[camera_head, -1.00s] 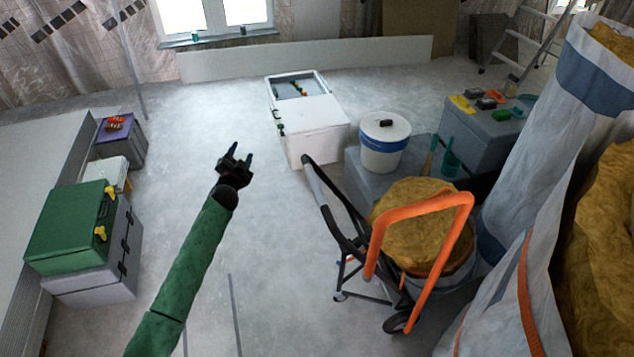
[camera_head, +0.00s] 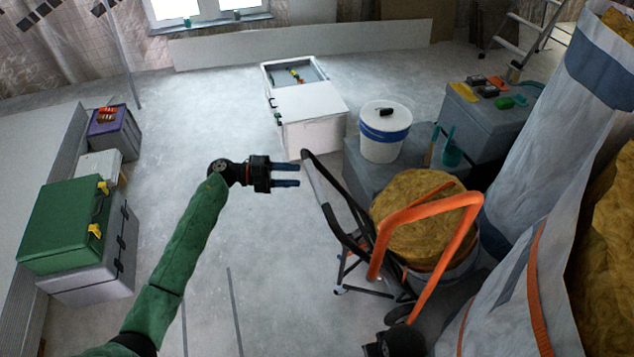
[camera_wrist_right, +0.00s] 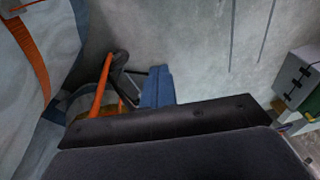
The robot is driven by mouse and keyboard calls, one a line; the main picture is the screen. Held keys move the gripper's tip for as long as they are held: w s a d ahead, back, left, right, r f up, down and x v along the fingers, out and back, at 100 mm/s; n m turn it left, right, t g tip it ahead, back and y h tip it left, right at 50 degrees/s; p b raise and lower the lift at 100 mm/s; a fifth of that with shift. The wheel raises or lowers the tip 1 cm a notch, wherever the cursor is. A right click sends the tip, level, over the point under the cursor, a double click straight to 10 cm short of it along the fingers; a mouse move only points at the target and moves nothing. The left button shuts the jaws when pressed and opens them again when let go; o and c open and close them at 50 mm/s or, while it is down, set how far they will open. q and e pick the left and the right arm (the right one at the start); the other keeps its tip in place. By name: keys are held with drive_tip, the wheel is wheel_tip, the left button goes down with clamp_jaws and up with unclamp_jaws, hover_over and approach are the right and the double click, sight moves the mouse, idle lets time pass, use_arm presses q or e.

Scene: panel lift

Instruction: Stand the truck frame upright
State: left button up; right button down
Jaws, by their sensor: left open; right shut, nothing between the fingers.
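The truck frame, with an orange tube handle (camera_head: 425,212) and black rails (camera_head: 345,238), leans at a slant around a bucket of yellow-brown material (camera_head: 425,205). Part of its orange tube also shows in the right wrist view (camera_wrist_right: 103,90). My left gripper (camera_head: 298,175) is open and empty, its fingers pointing right, just left of the upper end of the black rail and apparently apart from it. My right gripper's blue fingers (camera_wrist_right: 157,85) are shut and empty, close to the frame's tubes; contact cannot be told. In the head view a dark part of my right arm shows low; its fingers are hidden.
Large white sacks (camera_head: 535,190) crowd the right side. A white-and-blue bucket (camera_head: 385,132) stands on a grey box behind the frame. A white cabinet (camera_head: 310,115) stands beyond my left gripper. Green and grey cases (camera_head: 70,225) stand at left. The middle floor is clear.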

sight(317, 184)
use_arm(q)
drive_tip(key=d+p, duration=0.1)
drive_tip(key=d, duration=0.1)
drive_tip(key=s+d+g+p, duration=0.1)
drive_tip(key=d, duration=0.2)
drive_tip(key=s+d+g+p, duration=0.1)
drive_tip(key=d, duration=0.1)
drive_tip(key=shift+s+d+f+m, duration=0.2)
drive_tip(key=shift+d+f+m, duration=0.1)
drive_tip(key=shift+d+f, duration=0.1)
use_arm(e)
wheel_tip(317, 184, down, 12)
drive_tip(key=shift+s+d, duration=0.35)
drive_tip(key=shift+s, duration=0.05)
drive_tip(key=shift+r, duration=0.1)
use_arm(q)
clamp_jaws()
use_arm(e)
drive_tip(key=shift+s, duration=0.1)
